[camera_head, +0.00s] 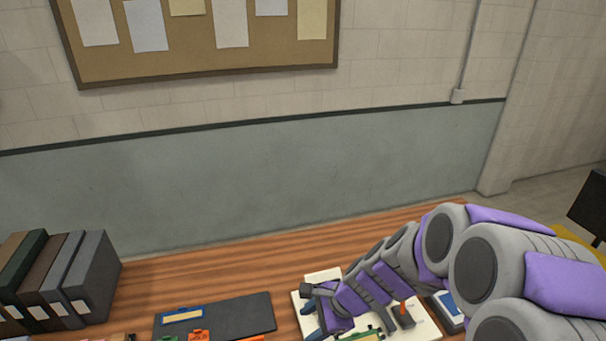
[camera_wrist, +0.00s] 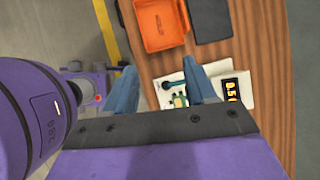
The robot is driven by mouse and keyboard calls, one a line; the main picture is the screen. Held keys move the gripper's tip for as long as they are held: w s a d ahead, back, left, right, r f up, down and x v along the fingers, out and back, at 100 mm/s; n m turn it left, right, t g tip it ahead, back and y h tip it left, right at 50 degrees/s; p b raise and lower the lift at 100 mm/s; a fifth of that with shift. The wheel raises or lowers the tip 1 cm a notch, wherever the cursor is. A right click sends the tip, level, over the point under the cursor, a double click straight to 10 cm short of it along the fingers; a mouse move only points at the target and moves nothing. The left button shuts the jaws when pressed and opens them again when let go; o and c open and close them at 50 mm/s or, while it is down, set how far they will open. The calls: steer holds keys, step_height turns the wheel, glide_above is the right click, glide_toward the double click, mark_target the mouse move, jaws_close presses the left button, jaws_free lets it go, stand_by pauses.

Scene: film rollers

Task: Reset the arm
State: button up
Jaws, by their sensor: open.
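My gripper (camera_wrist: 163,88) shows in the wrist view as two blue fingers spread wide apart, with nothing held between them. In the head view my purple and grey arm reaches in from the right, and my gripper (camera_head: 314,318) is low over a white board (camera_head: 424,326). The board also shows beyond the fingers in the wrist view (camera_wrist: 222,72). A green part (camera_wrist: 180,100) shows between the fingers, apart from them as far as I can tell. The arm hides part of the board.
A dark mat (camera_head: 240,315) lies left of the board on the wooden table (camera_head: 180,280). Binders (camera_head: 92,280) stand at the far left. An orange open case (camera_wrist: 160,24) and a black display with orange digits (camera_wrist: 232,89) show in the wrist view. The table behind the mat is clear.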

steer(key=s+d+r+n+g+h+b, duration=0.1)
steer(key=s+d+n, duration=0.3)
steer(key=s, duration=0.4)
steer(key=s+d+r+n+g+h+b, duration=0.1)
steer(key=s+d+r+n+h+b, duration=0.1)
steer(key=s+n, duration=0.4)
steer(key=s+d+r+n+g+h+b, duration=0.1)
steer(key=s+d+n, duration=0.4)
steer(key=s, duration=0.6)
steer(key=shift+d+r+h+b, duration=0.15)
steer(key=shift+d+h+b, duration=0.35)
steer(key=shift+h, duration=0.6)
